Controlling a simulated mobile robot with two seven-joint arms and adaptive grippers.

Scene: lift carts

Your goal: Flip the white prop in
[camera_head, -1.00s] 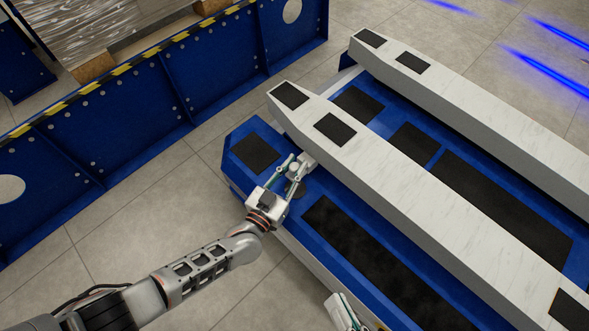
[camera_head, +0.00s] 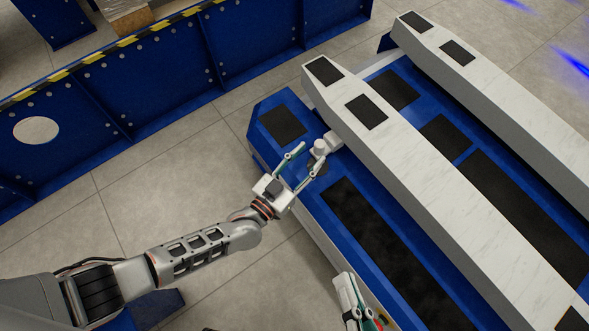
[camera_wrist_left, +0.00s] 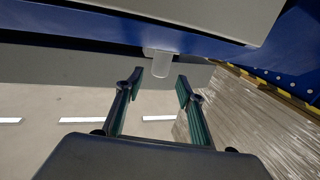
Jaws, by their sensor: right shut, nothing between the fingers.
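The white prop (camera_head: 321,147) is a short white piece with a rounded end. It sticks out from the side of the near white beam, over the blue cart deck. My left gripper (camera_head: 306,163) is open, its fingertips close to the prop's rounded end. In the left wrist view the prop (camera_wrist_left: 161,63) shows as a pale stub just beyond and between the open fingertips (camera_wrist_left: 159,82), with nothing gripped. My right gripper (camera_head: 347,285) is at the bottom of the head view, beside the cart's near edge, shut and empty.
The blue cart (camera_head: 265,152) carries two long white beams (camera_head: 400,145) with black pads. A blue riveted barrier (camera_head: 165,85) with a yellow-black top edge stands at the back left. Grey tiled floor (camera_head: 160,165) lies free between barrier and cart.

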